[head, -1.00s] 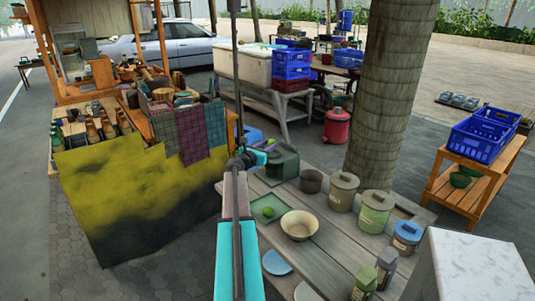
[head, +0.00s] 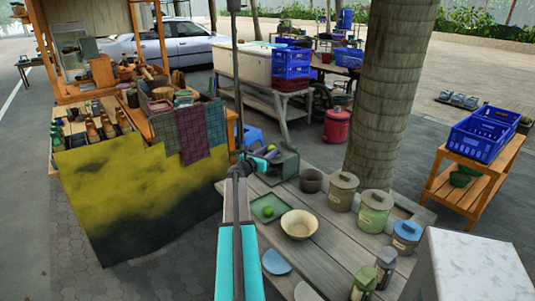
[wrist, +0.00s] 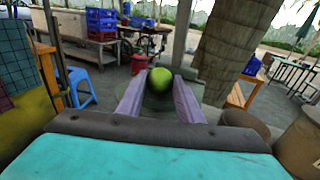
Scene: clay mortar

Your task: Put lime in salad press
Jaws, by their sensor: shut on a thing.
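In the wrist view a round green lime (wrist: 158,78) sits between the purple fingers of my gripper (wrist: 160,92), held clear of the table. In the head view my gripper (head: 270,152) is small, over the far left end of the wooden table, in front of a dark green box-like container (head: 285,168). Another lime (head: 268,211) lies on a square green tray (head: 257,216) nearer to me. I cannot tell for certain which thing is the salad press; the dark green container may be it, and my gripper partly hides it.
A cloth-draped stall (head: 140,190) stands left. A blue stool (wrist: 79,82) is beyond.

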